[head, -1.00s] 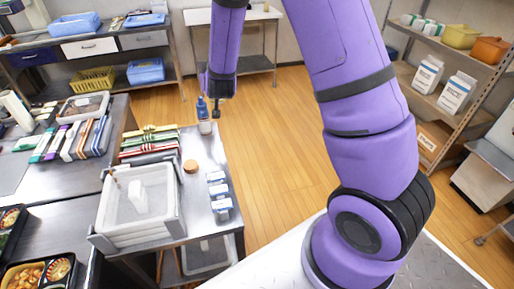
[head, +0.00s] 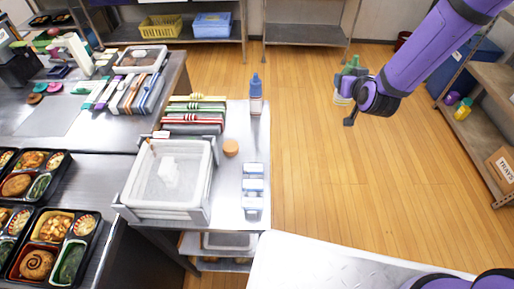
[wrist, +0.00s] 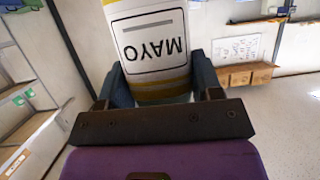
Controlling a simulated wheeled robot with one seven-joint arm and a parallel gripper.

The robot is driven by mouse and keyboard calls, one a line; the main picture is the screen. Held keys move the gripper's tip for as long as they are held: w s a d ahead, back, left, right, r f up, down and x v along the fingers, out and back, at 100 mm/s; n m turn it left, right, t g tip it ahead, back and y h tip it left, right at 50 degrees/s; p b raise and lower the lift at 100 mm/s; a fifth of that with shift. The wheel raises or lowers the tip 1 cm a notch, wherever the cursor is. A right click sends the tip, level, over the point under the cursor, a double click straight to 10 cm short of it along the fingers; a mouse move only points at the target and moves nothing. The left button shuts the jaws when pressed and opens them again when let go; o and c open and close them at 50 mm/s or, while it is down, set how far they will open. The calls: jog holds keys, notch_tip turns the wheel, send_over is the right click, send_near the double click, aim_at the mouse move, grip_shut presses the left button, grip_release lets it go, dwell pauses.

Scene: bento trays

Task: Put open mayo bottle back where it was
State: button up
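The mayo bottle (wrist: 155,45), white with yellow bands and a MAYO label that reads upside down, is between the two fingers of my gripper (wrist: 163,85) in the wrist view. The fingers press against its sides. Its top is out of the picture, so I cannot see whether it is open. In the head view my gripper (head: 352,70) holds the bottle (head: 342,99) over the wooden floor, right of the steel cart (head: 237,190) and apart from it. Only a small part of the bottle shows there.
On the cart stand a blue-capped bottle (head: 256,95), a round orange-brown object (head: 231,147), small blue-white packs (head: 252,187), stacked coloured boards (head: 195,115) and a white bin (head: 212,165). Shelves (head: 495,110) stand at the right. The floor between is clear.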

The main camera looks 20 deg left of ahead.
jog(key=s+a+n+g+y, duration=0.3)
jog(key=s+a+n+y, duration=0.15)
jog(key=s+a, duration=0.6)
jog(key=s+a+n+g+y, duration=0.45)
jog(key=s+a, duration=0.25)
jog(key=a, duration=0.6)
jog(key=shift+t+h, duration=0.35)
jog(key=shift+h, duration=0.15)
jog(key=shift+s+f, duration=0.1)
jog(key=shift+f, duration=4.85)
jog(key=o, duration=0.6)
jog(key=shift+f, duration=0.15)
jog(key=shift+c, duration=0.2)
jog(key=shift+d+r, duration=0.15)
jog(key=shift+r, duration=0.1)
jog(key=v, duration=1.1)
jog(key=shift+s+d, duration=0.15)
jog(key=shift+s, duration=0.15)
jog(key=shift+r, duration=0.1)
